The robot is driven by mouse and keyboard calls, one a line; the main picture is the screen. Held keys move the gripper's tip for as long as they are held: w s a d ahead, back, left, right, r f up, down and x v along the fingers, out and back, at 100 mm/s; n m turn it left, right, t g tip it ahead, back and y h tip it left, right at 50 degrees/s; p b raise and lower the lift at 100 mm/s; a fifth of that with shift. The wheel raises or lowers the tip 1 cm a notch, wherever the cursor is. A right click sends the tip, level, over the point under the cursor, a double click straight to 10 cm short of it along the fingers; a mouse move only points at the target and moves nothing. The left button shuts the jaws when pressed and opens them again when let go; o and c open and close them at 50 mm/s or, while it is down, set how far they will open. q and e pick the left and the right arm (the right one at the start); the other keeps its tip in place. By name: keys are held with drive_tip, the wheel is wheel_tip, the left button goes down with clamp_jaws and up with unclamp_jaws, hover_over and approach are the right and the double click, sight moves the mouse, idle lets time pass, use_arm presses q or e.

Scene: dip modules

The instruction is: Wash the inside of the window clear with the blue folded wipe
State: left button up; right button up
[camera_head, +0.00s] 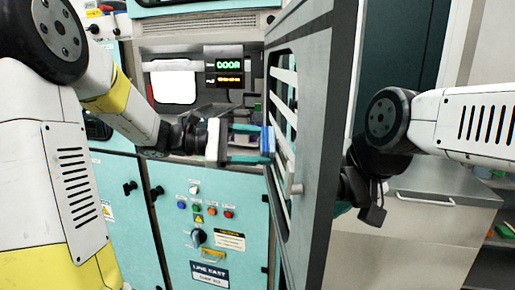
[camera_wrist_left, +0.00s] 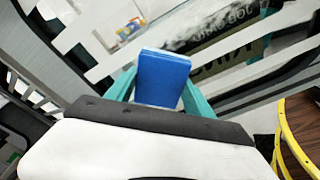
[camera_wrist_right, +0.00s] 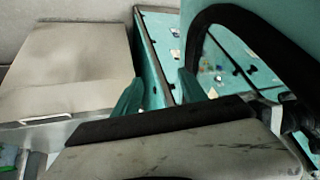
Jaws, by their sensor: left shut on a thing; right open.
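The blue folded wipe (camera_head: 267,140) is held between the teal fingertips of my left gripper (camera_head: 250,143). It also shows upright between the fingers in the left wrist view (camera_wrist_left: 163,78). It is at the inner face of the open door, close to the window (camera_head: 283,92); I cannot tell if it touches. Pale bars cross the window, and a whitish smeared patch (camera_wrist_left: 195,38) shows behind them in the left wrist view. My right gripper (camera_wrist_right: 160,92) is open and empty on the door's other side, mostly hidden by the door in the head view.
Behind my left gripper is the teal machine with a lit display (camera_head: 228,65) and a control panel. A grey cabinet (camera_head: 415,240) stands at the right.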

sight(285, 158)
use_arm(q)
drive_tip(key=shift+w, duration=2.85)
drive_tip(key=shift+c, duration=0.6)
drive_tip(key=shift+w+r, duration=0.1)
drive_tip(key=shift+w, duration=0.1)
drive_tip(key=shift+c, duration=1.4)
drive_tip(key=shift+w+a+r, duration=0.1)
drive_tip(key=shift+w+a, duration=0.05)
drive_tip(key=shift+r, duration=0.15)
drive_tip(key=shift+c, duration=0.8)
drive_tip(key=shift+w+a+r, duration=0.1)
drive_tip(key=shift+r, duration=0.6)
clamp_jaws()
unclamp_jaws()
drive_tip(key=shift+r, duration=0.55)
drive_tip(key=shift+o, duration=0.2)
drive_tip(key=shift+s+a, duration=0.15)
drive_tip(key=shift+s, duration=1.1)
drive_tip(key=shift+s+d+f, duration=0.1)
drive_tip(key=shift+s+d, duration=0.1)
drive_tip(key=shift+s, duration=2.85)
drive_tip(key=shift+s+d, duration=0.2)
drive_tip(key=shift+s, duration=2.9)
drive_tip(key=shift+s+d+f, duration=0.1)
drive_tip(key=shift+s+d, duration=0.1)
drive_tip(key=shift+s, duration=2.85)
drive_tip(key=shift+c, duration=0.2)
drive_tip(key=shift+w, duration=0.15)
